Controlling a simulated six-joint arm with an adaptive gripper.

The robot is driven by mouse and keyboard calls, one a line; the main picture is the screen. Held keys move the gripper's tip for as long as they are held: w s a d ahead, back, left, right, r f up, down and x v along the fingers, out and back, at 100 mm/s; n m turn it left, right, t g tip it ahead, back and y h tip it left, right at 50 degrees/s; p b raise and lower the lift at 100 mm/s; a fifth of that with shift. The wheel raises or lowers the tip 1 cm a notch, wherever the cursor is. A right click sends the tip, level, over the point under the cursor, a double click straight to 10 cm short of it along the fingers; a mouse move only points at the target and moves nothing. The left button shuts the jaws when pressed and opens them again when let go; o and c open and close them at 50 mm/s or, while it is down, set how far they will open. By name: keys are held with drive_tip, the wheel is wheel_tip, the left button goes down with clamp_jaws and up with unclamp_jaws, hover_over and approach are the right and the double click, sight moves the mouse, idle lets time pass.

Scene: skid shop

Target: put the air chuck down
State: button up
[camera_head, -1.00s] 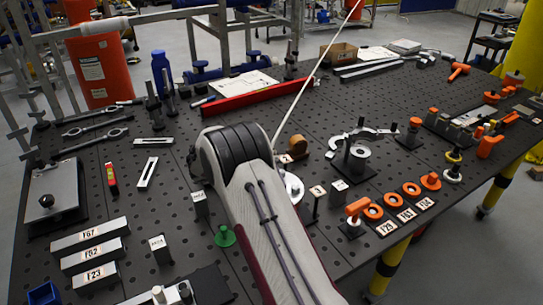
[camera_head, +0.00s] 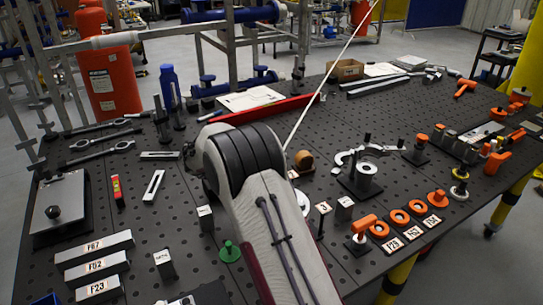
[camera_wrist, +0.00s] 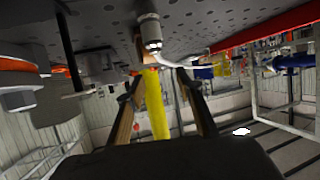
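My gripper (camera_wrist: 162,72) shows in the wrist view with its two fingers apart and a gap between them. A small metal cylinder with a pale curved line at its end (camera_wrist: 151,32) is close to the fingertips, nearer the left one. It looks like the air chuck, but I cannot be sure, nor whether it touches a finger or the table. In the head view my arm hides the gripper and whatever is at it. A thin white line (camera_head: 330,75) slants down from the top and goes out of sight behind my arm.
The dark perforated table (camera_head: 130,210) is crowded. Labelled blocks (camera_head: 95,265) lie front left, orange rings (camera_head: 400,217) right of my arm, and a holder with a grey ring (camera_head: 366,170) behind them. A red bar (camera_head: 265,110) lies toward the back. Bare table shows at back right.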

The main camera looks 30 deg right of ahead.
idle(0.5)
drive_tip(key=w+a+r+n+t+y, duration=0.2)
drive_tip(key=a+r+t, duration=0.25)
drive_tip(key=r, duration=0.35)
drive_tip(key=w+a+r+n+t+y, duration=0.25)
drive_tip(key=a+r+t, duration=0.2)
drive_tip(key=r, duration=0.45)
drive_tip(key=s+a+r+n+t+y, duration=0.1)
drive_tip(key=s+a+r+n+y, duration=0.3)
drive_tip(key=a, duration=0.3)
drive_tip(key=s+a+r+n+y, duration=0.2)
drive_tip(key=s+a+r+y, duration=0.15)
drive_tip(key=s+a, duration=0.25)
drive_tip(key=s+a+f+n+g+y, duration=0.1)
drive_tip(key=s+a+f+n+y, duration=0.15)
drive_tip(key=s, duration=0.55)
drive_tip(key=s+a+f+n+g+y, duration=0.15)
drive_tip(key=s+a, duration=0.25)
drive_tip(key=s, duration=0.4)
drive_tip(key=s+d+f+g+h, duration=0.1)
drive_tip(key=s+d+f+g, duration=0.1)
drive_tip(key=s+f, duration=0.4)
drive_tip(key=s+d+f+g+h, duration=0.1)
drive_tip(key=s+f, duration=0.5)
drive_tip(key=s, duration=1)
drive_tip(key=shift+s+d+g+h, duration=0.25)
drive_tip(key=shift+d+g+h, duration=0.15)
drive_tip(key=shift+d+g, duration=0.65)
drive_tip(key=shift+a+n, duration=0.25)
